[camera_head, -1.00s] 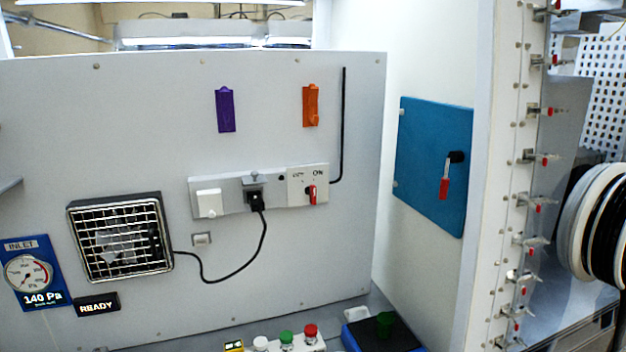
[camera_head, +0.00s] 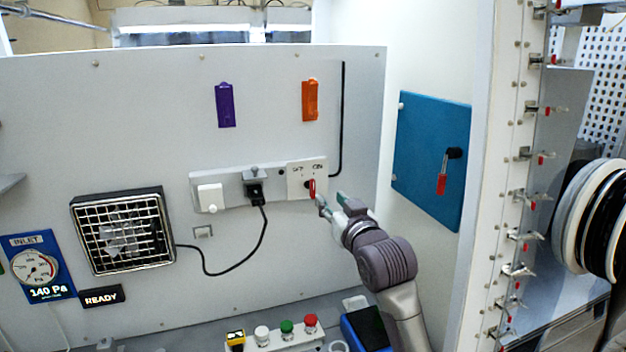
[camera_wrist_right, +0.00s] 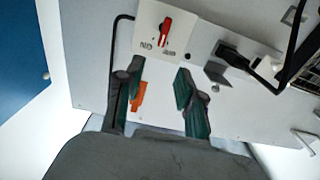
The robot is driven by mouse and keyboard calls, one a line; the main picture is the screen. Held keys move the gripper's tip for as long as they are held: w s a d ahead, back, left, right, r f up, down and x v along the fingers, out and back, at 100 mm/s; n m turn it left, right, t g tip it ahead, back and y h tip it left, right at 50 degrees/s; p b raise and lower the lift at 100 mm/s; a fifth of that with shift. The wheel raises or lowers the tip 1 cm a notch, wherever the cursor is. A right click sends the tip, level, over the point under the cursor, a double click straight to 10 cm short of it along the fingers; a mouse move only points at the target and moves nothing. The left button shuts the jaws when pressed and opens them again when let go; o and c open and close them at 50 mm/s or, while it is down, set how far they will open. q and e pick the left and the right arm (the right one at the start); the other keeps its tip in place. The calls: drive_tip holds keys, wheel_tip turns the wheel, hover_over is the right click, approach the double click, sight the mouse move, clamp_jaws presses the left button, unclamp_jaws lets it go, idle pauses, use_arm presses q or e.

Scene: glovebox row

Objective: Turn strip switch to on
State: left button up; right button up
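The strip switch is a small red lever (camera_head: 312,188) on the white plate at the right end of the power strip (camera_head: 230,189), with OFF and ON printed above it. In the right wrist view the red lever (camera_wrist_right: 165,30) appears upside down, beyond the fingertips. I cannot tell which label it is set to. My right gripper (camera_head: 331,201) is just below and right of the lever. Its two green-padded fingers (camera_wrist_right: 157,83) are spread apart with nothing between them, and no contact with the lever is visible. My left gripper is not in view.
A black plug (camera_head: 255,191) with a cable to the fan (camera_head: 122,232) sits left of the switch. Orange (camera_head: 310,100) and purple (camera_head: 225,105) holders are above. A blue panel with a red-handled lever (camera_head: 442,183) is at right. Button box (camera_head: 287,338) stands below.

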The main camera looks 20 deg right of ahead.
sight(314, 182)
drive_tip(key=w+p, duration=0.4)
drive_tip(key=w, duration=0.7)
drive_tip(key=shift+w+a, duration=0.15)
drive_tip(key=shift+a, duration=0.05)
drive_tip(key=shift+w+f+p, duration=0.1)
drive_tip(key=shift+w+p, duration=0.25)
drive_tip(key=shift+w, duration=0.35)
clamp_jaws()
